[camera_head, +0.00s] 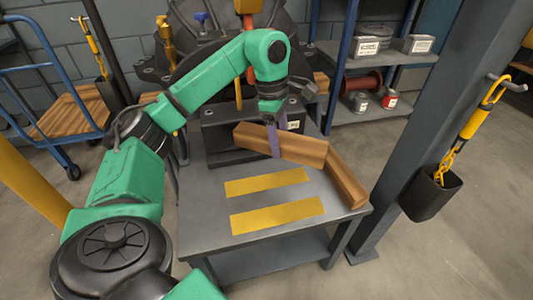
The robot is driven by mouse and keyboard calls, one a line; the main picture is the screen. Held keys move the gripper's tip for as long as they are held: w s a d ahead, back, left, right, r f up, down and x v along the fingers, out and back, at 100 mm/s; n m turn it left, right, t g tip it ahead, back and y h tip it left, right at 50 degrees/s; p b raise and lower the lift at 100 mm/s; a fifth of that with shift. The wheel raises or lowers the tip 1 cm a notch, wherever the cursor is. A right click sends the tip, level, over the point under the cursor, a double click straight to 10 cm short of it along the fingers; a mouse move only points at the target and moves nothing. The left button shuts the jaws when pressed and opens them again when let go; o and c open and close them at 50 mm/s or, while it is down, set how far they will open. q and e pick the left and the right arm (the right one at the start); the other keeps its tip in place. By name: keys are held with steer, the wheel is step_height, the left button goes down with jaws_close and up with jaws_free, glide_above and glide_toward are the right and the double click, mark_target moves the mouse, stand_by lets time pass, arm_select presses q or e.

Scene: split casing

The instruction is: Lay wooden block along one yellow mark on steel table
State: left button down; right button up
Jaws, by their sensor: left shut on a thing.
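My left gripper (277,138) is shut on a wooden block (301,147) near the back of the steel table (203,212). The held block points left to right, its left end towards the dark casing. A second wooden block (345,182) lies on the table along its right edge. The held block's right end is close to this second block; I cannot tell whether they touch. Two yellow marks lie bare on the tabletop, a far one (266,182) and a near one (277,215), both in front of the held block. My right gripper is not in view.
The large dark casing (188,45) stands behind the table. A grey post (411,130) with a hanging black holder (431,195) rises on the right. A shelf with cans (361,102) is at the back right. A blue cart (58,118) stands at the left.

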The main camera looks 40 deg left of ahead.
arm_select(q)
steer(key=a+r+n, duration=0.1)
steer(key=n, duration=0.1)
steer(key=a+r+n, duration=0.1)
steer(key=r+n, duration=0.1)
steer(key=a+r+n, duration=0.1)
steer(key=a+n, duration=0.1)
steer(key=n, duration=0.1)
steer(key=shift+w+r+t+y, duration=0.15)
steer(key=shift+r+t+y, duration=0.1)
steer(key=shift+t+y, duration=0.15)
steer(key=shift+a+f, duration=0.15)
steer(key=shift+f, duration=0.1)
steer(key=b, duration=0.3)
glide_above(269, 181)
steer(key=shift+n, duration=0.3)
steer(key=f, duration=0.5)
steer(key=shift+s+a+f, duration=0.2)
steer(key=shift+s+f, duration=0.1)
steer(key=shift+f, duration=0.05)
step_height(269, 181, down, 14)
steer(key=b, duration=0.5)
steer(key=shift+r, duration=0.2)
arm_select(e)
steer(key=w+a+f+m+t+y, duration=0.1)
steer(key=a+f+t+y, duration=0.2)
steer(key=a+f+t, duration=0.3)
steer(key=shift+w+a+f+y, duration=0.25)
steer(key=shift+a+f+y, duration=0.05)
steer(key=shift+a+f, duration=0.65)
